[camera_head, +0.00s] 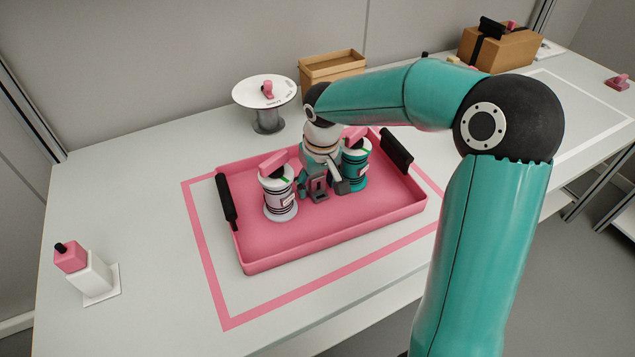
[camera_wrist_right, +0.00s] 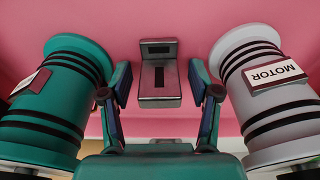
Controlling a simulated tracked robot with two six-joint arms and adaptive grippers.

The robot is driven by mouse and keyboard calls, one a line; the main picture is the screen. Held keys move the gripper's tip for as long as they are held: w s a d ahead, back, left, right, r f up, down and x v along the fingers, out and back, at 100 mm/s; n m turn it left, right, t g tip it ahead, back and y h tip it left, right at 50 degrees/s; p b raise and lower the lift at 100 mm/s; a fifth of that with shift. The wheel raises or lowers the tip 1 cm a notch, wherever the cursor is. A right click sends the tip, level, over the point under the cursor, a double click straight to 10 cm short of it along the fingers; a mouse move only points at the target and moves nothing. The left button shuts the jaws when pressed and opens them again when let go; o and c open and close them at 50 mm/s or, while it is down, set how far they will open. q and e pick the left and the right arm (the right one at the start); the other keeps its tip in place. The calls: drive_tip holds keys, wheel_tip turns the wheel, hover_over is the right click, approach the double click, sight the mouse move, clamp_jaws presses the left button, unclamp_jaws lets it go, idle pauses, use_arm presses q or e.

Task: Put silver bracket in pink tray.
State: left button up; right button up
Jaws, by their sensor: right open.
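The silver bracket (camera_wrist_right: 158,72) is a small grey L-shaped piece with dark slots. In the right wrist view it is against the pink surface, between and just beyond my fingertips, with a gap on each side. In the head view the bracket (camera_head: 318,188) shows inside the pink tray (camera_head: 330,244), between two canisters. My right gripper (camera_head: 326,176) is low over the tray, open around or just above the bracket; exact contact with the tray floor is hard to tell. My left gripper is not in view.
A white canister labelled MOTOR (camera_head: 279,199) and a teal canister (camera_head: 354,170) stand in the tray, close on either side of my gripper. Black handles (camera_head: 227,200) rise at the tray's ends. A white spool (camera_head: 265,100) and an open cardboard box (camera_head: 331,66) stand behind.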

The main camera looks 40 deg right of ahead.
sight(320, 196)
wheel_tip(320, 196, up, 12)
drive_tip(key=s+p, duration=0.1)
drive_tip(key=p, duration=0.1)
drive_tip(key=shift+s+a, duration=0.3)
drive_tip(key=shift+s, duration=0.05)
drive_tip(key=shift+f, duration=0.15)
